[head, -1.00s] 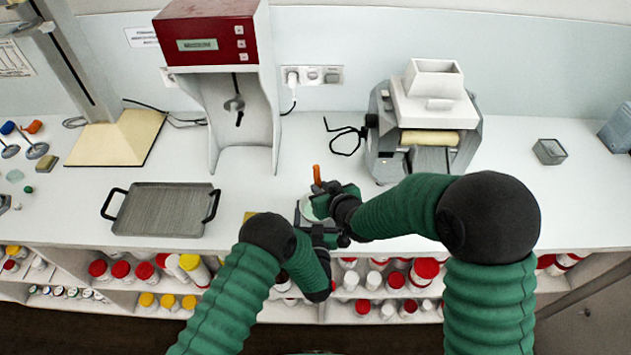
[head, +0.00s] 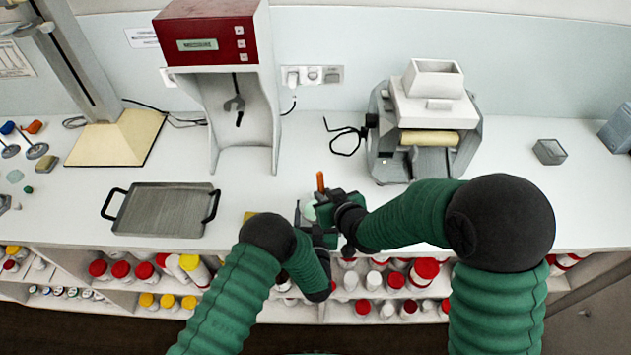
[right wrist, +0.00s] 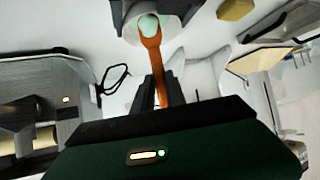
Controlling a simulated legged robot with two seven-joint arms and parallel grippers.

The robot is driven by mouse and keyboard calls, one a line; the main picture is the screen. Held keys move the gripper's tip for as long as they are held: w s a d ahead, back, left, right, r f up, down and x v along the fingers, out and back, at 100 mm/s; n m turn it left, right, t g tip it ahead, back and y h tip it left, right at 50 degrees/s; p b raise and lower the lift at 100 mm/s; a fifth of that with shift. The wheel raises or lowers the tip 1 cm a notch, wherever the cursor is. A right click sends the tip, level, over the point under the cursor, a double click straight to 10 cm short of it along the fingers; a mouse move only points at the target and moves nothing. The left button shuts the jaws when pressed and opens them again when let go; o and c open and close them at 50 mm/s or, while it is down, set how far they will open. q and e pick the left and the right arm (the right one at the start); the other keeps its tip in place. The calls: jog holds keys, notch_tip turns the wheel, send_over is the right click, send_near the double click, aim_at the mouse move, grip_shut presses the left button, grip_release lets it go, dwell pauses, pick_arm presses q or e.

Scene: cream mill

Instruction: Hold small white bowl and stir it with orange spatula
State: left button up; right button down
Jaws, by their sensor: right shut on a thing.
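The small white bowl (right wrist: 138,32) with pale green content sits between the dark fingers of my left gripper (right wrist: 153,14) in the right wrist view. The fingers appear to touch it on both sides. In the head view the bowl (head: 309,213) is mostly hidden by my grippers. My right gripper (head: 325,205) is shut on the orange spatula (head: 320,181), whose handle stands up above the fingers. In the right wrist view the spatula (right wrist: 156,65) runs from my right gripper (right wrist: 161,92) to the bowl, with its head over or in the content.
A grey tray (head: 160,210) with black handles lies to the left on the white counter. A red-topped machine (head: 207,40) and a roller mill (head: 425,125) stand behind. A small grey box (head: 549,151) is to the right. Shelves of capped jars (head: 395,280) are below the counter edge.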

aim_at(321, 179)
jog(key=shift+w, duration=0.1)
dwell(0.5)
jog(key=shift+w+a, duration=0.15)
jog(key=shift+w, duration=0.2)
jog(key=shift+r, duration=2.5)
pick_arm(q)
jog(key=o, duration=1.2)
jog(key=shift+o, duration=0.2)
